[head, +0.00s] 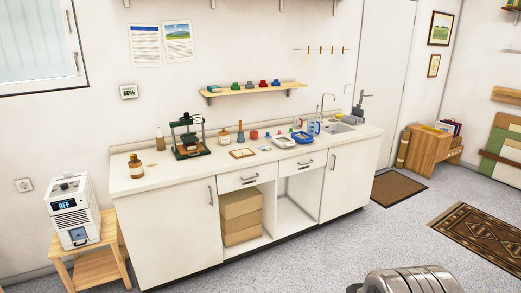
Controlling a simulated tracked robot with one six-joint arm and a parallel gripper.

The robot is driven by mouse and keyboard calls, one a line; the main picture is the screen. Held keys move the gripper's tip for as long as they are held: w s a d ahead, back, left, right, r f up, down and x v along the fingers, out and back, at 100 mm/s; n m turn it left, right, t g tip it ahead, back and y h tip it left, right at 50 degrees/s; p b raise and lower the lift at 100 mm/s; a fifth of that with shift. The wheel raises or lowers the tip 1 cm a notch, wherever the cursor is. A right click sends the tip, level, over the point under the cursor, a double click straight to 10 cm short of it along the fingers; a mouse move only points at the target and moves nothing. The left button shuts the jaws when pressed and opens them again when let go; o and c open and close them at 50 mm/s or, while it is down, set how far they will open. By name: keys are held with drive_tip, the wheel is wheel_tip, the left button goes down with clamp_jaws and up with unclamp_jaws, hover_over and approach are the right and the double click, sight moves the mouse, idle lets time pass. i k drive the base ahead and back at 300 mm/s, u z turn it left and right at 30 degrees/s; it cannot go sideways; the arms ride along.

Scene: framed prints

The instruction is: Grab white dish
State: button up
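A small white dish (264,148) appears to lie on the white counter (165,177), right of a wooden-framed tile and just left of the blue trays. It is small in the head view, so its exact shape and contents cannot be told. A grey ribbed metal part of my own arm shows at the bottom right edge, far in front of the counter and apart from the dish. My gripper's fingers do not show.
Blue trays (303,138), a brown bottle (136,167) and a green press (189,137) stand on the counter. A shelf (255,89) hangs above. A wooden stool (91,264) bears a white device (74,212).

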sight(283, 141)
drive_tip(key=i, duration=3.65)
drive_tip(key=u, duration=1.1)
